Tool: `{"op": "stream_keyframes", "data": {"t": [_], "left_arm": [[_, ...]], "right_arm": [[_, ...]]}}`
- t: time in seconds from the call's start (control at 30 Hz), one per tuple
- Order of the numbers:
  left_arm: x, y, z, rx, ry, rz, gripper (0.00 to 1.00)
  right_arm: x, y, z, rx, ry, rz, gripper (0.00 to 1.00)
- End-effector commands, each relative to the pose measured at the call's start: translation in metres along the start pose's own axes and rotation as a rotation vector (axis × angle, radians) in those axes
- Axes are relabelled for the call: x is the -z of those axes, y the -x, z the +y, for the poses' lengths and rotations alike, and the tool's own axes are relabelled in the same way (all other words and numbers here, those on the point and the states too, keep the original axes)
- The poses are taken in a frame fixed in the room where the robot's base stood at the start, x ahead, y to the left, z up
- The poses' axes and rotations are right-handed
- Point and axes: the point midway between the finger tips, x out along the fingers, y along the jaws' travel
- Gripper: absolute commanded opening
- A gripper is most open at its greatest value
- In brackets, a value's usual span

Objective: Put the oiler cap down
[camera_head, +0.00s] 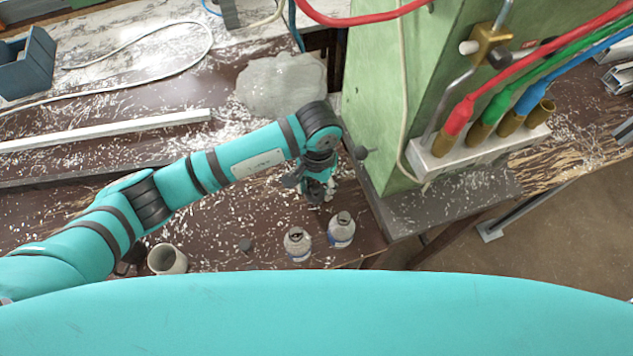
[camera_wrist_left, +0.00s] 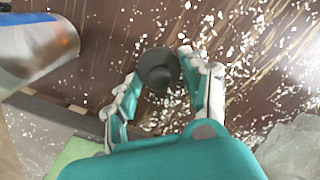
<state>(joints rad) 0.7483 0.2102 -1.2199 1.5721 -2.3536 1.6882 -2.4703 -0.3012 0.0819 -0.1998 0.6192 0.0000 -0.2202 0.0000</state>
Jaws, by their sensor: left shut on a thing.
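The oiler cap (camera_wrist_left: 158,70) is a dark grey, round, stepped piece seen from above in the left wrist view. It sits between the fingertips of my left gripper (camera_wrist_left: 155,82), which is shut on it. In the head view my left gripper (camera_head: 318,192) points down over the bench, just left of the green machine and behind two bottles. The cap cannot be made out there, as the gripper hides it. My right gripper is in neither view.
Two bottles with bluish labels stand close in front of the gripper, a left one (camera_head: 298,244) and a right one (camera_head: 341,230). The green machine (camera_head: 375,110) blocks the right. Metal shavings litter the bench.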

Motion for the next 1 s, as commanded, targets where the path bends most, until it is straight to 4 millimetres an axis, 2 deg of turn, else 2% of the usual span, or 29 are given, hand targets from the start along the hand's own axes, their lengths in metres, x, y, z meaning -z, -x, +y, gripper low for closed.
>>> {"op": "stream_keyframes", "data": {"t": [0.33,0.37,0.5,0.83,0.93,1.0], "left_arm": [[0.001,-0.004,0.0,0.0,-0.001,0.001,0.16],[0.001,-0.002,0.0,0.0,0.0,0.001,0.5],[0.001,-0.002,0.0,0.0,0.0,0.001,0.68],[0.0,0.001,0.0,-0.001,0.0,0.0,0.69],[0.002,0.006,0.0,0.0,-0.001,0.005,0.69],[0.002,0.018,-0.001,0.001,-0.001,0.007,0.69]], "right_arm": [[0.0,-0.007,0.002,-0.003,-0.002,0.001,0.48],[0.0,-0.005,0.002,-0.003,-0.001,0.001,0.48],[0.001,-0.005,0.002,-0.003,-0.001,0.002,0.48],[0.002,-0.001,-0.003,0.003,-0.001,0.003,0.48],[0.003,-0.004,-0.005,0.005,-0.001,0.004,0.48],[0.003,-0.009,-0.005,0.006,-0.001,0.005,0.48]]}}
